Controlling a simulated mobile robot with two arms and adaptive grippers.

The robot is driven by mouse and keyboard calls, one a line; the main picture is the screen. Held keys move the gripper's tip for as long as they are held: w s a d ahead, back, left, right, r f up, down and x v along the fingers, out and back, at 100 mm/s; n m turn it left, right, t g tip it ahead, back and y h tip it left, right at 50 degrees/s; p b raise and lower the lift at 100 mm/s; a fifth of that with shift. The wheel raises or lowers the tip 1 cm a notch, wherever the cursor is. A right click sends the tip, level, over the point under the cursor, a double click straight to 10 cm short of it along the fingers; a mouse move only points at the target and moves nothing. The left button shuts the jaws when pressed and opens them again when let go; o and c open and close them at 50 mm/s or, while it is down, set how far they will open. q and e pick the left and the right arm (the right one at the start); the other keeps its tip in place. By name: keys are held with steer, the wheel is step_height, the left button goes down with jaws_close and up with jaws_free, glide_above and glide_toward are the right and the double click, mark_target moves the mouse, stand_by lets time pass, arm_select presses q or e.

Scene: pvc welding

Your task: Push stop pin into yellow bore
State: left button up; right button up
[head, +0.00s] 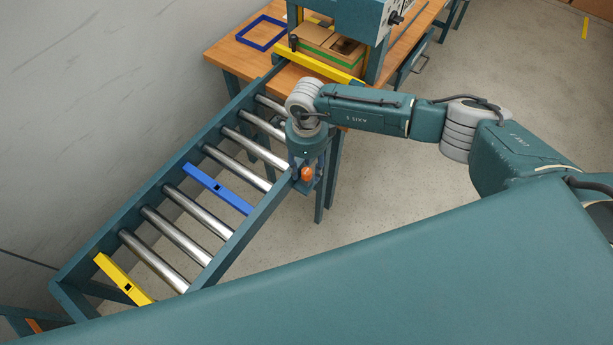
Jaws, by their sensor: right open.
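A yellow crossbar (108,268) with a dark square bore (128,287) spans the near end of the roller conveyor. A blue crossbar (199,178) with a similar dark hole lies between rollers farther along. My right gripper (306,178) points down at the conveyor's right rail and is open. An orange piece (307,173), possibly the stop pin's head, shows at the fingers; its lower part is hidden, and I cannot tell if the fingers touch it. The yellow bore looks empty. My left gripper is out of view.
The conveyor's right rail (243,230) runs up to a wooden table (236,52) with a blue frame (262,33) and a machine holding a cardboard box (325,52). A wall stands along the left. Open floor lies to the right. An orange part (34,325) shows at bottom left.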

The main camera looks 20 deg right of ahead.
mark_target(307, 171)
steer(key=shift+r, duration=0.1)
steer(key=shift+c, duration=0.5)
jaws_close()
steer(key=shift+r+p, duration=0.35)
steer(key=shift+r, duration=0.3)
steer(key=shift+r+p, duration=1)
steer(key=shift+r, duration=0.9)
